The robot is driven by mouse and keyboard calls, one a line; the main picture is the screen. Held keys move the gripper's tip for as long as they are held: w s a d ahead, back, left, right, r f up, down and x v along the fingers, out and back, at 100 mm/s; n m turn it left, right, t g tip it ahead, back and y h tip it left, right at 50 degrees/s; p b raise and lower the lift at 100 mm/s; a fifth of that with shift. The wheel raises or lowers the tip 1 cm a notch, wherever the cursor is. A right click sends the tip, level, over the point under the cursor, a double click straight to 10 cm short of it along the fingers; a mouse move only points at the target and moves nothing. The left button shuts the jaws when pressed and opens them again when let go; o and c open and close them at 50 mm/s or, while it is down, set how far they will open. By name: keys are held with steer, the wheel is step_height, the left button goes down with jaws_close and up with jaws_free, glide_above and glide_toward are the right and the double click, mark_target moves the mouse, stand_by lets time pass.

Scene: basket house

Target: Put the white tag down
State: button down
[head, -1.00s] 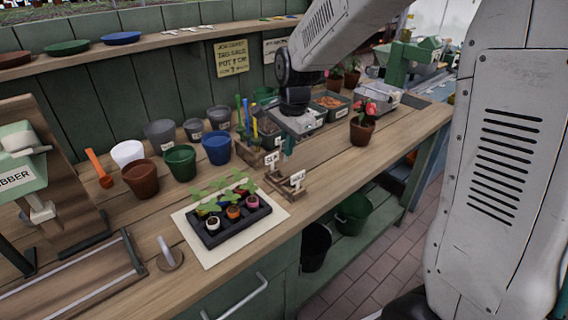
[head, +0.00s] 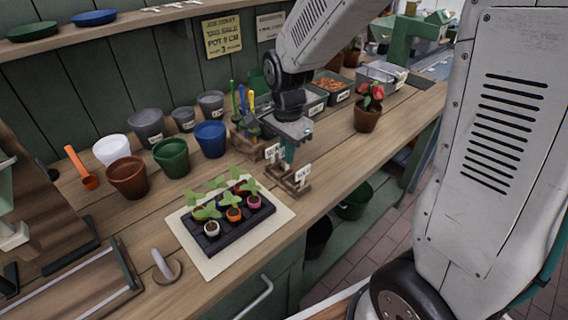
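Two small white tags with dark lettering show on the bench. One white tag (head: 302,173) stands upright at a low wooden holder (head: 286,184) near the bench's front edge. The other white tag (head: 272,151) is a little behind it and to the left, by the wooden tool rack (head: 247,148). My gripper (head: 289,157) points down between the two tags, just above the holder. Its fingers are small and partly hidden by its body, so I cannot tell whether they are open or grip a tag.
A black seedling tray (head: 240,233) sits on a pale mat (head: 270,229) to the left. Several pots, among them a blue pot (head: 211,139), stand behind it. A red-flowered plant (head: 368,108) stands to the right. Bare bench lies between plant and holder.

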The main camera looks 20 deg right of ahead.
mark_target(287, 170)
step_height(287, 170, down, 4)
steer(key=shift+d+r, duration=0.1)
steer(key=shift+r, duration=0.05)
steer(key=c, duration=1.6)
jaws_free()
steer(key=shift+c, duration=0.2)
steer(key=shift+r, duration=0.1)
step_height(287, 170, up, 11)
steer(key=shift+r, duration=0.6)
steer(key=s+d+r+n, duration=0.1)
steer(key=s+r+n, duration=0.1)
steer(key=s+n, duration=0.5)
steer(key=s+d+r+n+t, duration=0.1)
steer(key=s+r+n, duration=0.2)
steer(key=s+n, duration=0.4)
steer(key=s, duration=0.8)
